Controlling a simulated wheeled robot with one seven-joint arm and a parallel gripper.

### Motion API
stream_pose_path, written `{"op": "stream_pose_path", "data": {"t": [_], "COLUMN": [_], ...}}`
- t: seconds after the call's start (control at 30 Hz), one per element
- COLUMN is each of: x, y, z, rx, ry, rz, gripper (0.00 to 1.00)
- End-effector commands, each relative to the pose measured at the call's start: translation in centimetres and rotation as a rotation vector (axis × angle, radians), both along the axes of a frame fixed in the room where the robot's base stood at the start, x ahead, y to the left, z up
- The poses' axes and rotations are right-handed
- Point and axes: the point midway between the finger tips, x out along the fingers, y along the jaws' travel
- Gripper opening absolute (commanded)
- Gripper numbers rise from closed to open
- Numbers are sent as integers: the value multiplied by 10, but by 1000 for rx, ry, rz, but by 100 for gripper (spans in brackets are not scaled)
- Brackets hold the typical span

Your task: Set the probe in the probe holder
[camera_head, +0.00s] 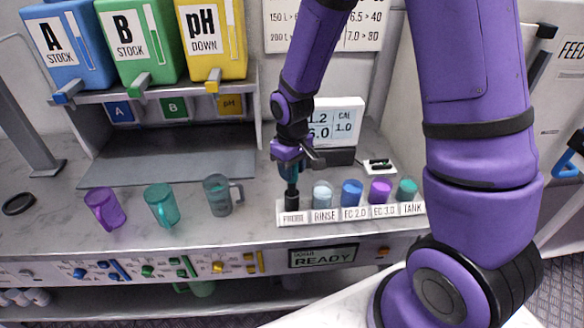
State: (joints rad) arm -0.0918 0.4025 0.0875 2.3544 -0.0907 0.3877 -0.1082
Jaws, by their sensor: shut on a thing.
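My gripper (291,163) is shut on the probe, just above the left end of the white labelled rack. The probe shows a teal upper part (289,174) under the fingers. A black cylinder (291,201) stands directly below it, behind the PROBE label (292,219), and looks like the probe holder. The probe is roughly upright and in line with this holder. I cannot tell whether its lower end is inside the holder or just above it. The fingers partly hide the probe's top.
Cups labelled RINSE (322,195), EC 2.0 (352,193), EC 3.0 (380,191) and TANK (407,190) stand right of the holder. A meter display (335,122) is behind. Purple (103,208), teal (161,205) and grey (217,195) mugs stand left.

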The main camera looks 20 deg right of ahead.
Motion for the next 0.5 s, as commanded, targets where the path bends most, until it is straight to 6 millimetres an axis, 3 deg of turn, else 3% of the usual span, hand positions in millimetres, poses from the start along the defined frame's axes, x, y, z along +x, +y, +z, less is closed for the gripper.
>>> {"op": "stream_pose_path", "data": {"t": [0.43, 0.47, 0.5], "x": [0, 0, 0], "y": [0, 0, 0], "z": [-5, -5, -4], "rx": [0, 0, 0], "ry": [0, -1, -1], "rz": [0, 0, 0], "gripper": [11, 42, 51]}}
